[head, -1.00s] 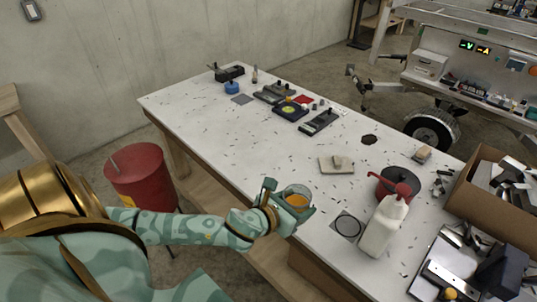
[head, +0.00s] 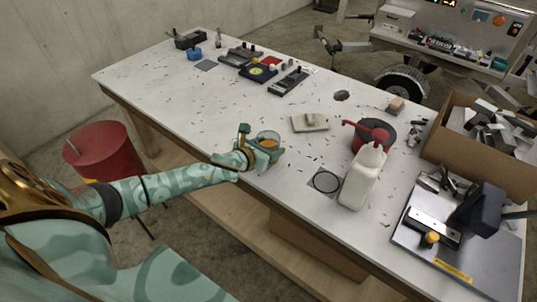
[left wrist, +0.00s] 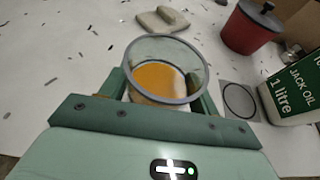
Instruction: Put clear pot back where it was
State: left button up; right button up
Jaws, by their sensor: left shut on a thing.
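The clear pot (head: 268,141) is a round see-through cup with orange stuff inside. My left gripper (head: 262,149) is shut on it near the table's front edge. In the left wrist view the pot (left wrist: 165,62) sits upright between the two green fingers of the gripper (left wrist: 163,98). Whether its base touches the table is hidden. A grey square with a dark ring outline (head: 325,182) lies empty on the table, right of the pot; it also shows in the left wrist view (left wrist: 239,101). My right gripper is not in view.
A pale block (head: 309,123) lies behind the clear pot. A cardboard box (head: 455,142) stands right.

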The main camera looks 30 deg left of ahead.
pick_arm(q)
notch_tip(320, 180, down, 2)
jog(key=shift+f+b, duration=0.25)
jog(key=shift+b, duration=0.05)
jog(key=shift+r, duration=0.15)
jog(key=o, duration=1.1)
jog(key=shift+o, duration=0.2)
